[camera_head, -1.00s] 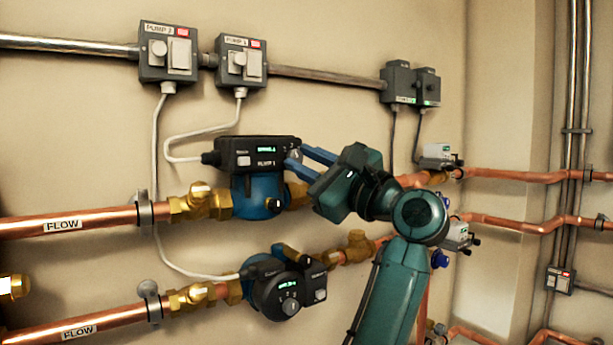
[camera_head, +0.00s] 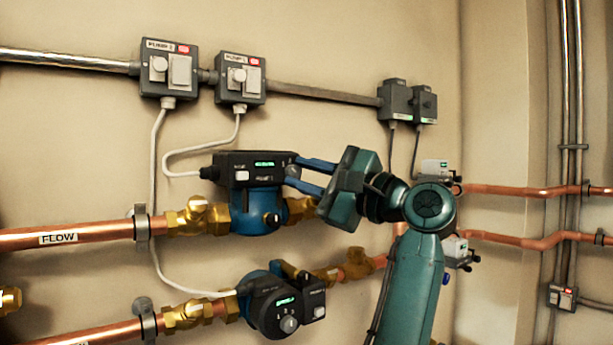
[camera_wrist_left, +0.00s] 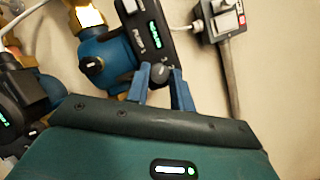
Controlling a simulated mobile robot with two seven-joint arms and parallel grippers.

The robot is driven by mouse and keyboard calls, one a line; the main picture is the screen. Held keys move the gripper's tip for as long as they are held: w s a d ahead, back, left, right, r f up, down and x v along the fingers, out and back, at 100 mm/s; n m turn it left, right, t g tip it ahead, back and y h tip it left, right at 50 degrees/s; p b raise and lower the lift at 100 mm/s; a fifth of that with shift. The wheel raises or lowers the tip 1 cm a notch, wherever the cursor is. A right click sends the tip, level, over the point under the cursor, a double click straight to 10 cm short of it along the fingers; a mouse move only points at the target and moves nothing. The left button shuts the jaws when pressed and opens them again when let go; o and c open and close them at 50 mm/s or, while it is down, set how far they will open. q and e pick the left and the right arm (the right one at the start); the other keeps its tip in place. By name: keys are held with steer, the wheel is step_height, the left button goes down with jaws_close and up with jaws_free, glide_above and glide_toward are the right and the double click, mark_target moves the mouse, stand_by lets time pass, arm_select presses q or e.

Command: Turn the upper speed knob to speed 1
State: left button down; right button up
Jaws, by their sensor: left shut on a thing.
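The upper pump (camera_head: 258,195) has a blue body and a black control box (camera_head: 228,163) with a lit green display. Its grey round speed knob (camera_wrist_left: 160,72) shows in the left wrist view, at the box's end; small marks beside it are too small to read. My left gripper (camera_head: 291,172) comes from the right, its two blue fingers at the right end of the box. In the left wrist view, the left gripper (camera_wrist_left: 160,76) has one finger on each side of the knob and is shut on it. My right gripper is not in view.
The lower pump (camera_head: 262,310), with its own dial, sits below on another copper pipe. Grey switch boxes (camera_head: 169,68) are on the wall above, with white cables hanging down. Copper pipes (camera_head: 80,237) run left and right.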

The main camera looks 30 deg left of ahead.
arm_select(q)
steer(key=c, duration=1.2)
jaws_free()
steer(key=v, duration=1.3)
steer(key=shift+s+d, duration=0.1)
